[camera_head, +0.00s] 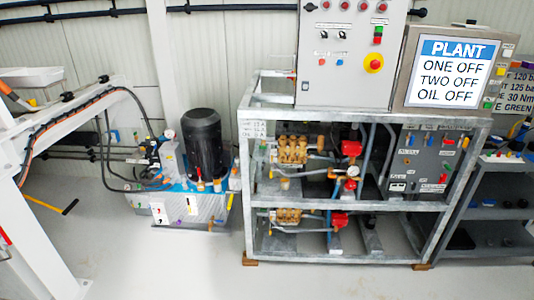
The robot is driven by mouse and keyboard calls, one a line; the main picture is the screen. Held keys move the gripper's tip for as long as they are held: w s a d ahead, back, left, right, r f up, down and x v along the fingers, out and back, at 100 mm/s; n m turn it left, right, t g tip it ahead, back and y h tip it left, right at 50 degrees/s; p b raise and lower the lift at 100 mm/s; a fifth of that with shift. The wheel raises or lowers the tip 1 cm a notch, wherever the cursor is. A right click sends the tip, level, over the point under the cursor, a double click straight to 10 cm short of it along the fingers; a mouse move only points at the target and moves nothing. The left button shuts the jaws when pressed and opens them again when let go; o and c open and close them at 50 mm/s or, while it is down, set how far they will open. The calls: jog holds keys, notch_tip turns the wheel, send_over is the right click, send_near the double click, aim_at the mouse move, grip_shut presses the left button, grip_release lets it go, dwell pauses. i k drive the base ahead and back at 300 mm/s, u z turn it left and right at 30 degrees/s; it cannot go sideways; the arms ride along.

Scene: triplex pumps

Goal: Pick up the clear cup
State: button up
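I cannot make out a clear cup anywhere in the head view. Small items on the right shelf unit and around the pumps are too small to tell apart, so a clear cup among them could not be recognised. My gripper is not in view.
A steel frame (365,111) holds pumps and a grey control cabinet (327,85); a screen (452,68) reads PLANT. A power unit with a black motor (203,145) stands left of it. A dark shelf unit (500,205) is at right. The floor (190,262) in front is clear.

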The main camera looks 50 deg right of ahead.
aim_at(285, 183)
jog(key=z, duration=4.4)
jog(key=i, duration=0.05)
jog(key=u, duration=3.4)
